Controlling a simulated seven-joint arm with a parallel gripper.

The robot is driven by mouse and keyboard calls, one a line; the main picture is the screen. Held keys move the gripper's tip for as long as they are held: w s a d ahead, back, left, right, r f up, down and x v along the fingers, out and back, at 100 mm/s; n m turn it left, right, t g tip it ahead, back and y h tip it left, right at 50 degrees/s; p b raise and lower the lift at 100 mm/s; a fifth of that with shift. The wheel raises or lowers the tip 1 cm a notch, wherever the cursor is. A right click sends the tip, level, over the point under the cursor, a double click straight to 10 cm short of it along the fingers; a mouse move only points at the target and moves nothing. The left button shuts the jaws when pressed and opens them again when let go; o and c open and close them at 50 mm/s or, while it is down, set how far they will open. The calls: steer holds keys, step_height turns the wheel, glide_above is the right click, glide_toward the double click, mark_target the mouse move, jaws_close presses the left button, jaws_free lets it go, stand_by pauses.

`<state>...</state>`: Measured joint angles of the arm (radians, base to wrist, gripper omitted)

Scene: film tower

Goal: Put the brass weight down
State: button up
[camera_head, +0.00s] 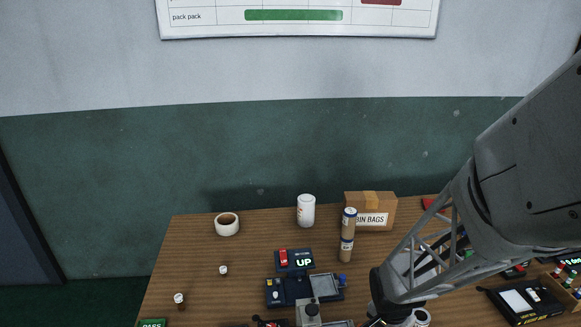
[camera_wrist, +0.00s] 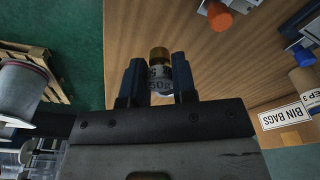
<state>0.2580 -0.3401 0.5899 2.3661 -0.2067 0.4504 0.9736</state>
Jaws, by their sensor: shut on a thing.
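Behind the weight is the wooden table (camera_wrist: 130,25), close to the table's left edge in this view. I cannot tell the height of the weight above the wood. In the head view the fingers and the weight are not clearly visible; my arm comes down from the right and hides part of the table (camera_head: 190,250).
The table's left part is mostly clear. Wrist view: a pallet (camera_wrist: 42,62) beyond the edge.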

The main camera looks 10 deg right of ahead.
steer(key=w+d+r+m, duration=0.1)
steer(key=w+d+r, duration=0.2)
steer(key=w, duration=0.8)
steer(key=w+d+r+m, duration=0.2)
steer(key=w+r, duration=0.3)
steer(key=w, duration=0.7)
steer(key=w+d+r+m, duration=0.1)
steer(key=w+d+r, duration=0.4)
steer(key=w, duration=0.7)
steer(key=shift+w+m, duration=0.25)
steer(key=shift+m, duration=0.05)
steer(key=shift+w+d, duration=0.1)
steer(key=shift+d, duration=0.05)
glide_above(372, 195)
steer(key=shift+a+f, duration=0.3)
steer(key=shift+f, duration=0.45)
steer(key=shift+g, duration=0.3)
steer(key=shift+f, duration=1.75)
steer(key=shift+f, duration=0.1)
steer(key=o, duration=0.9)
steer(key=shift+o, duration=0.2)
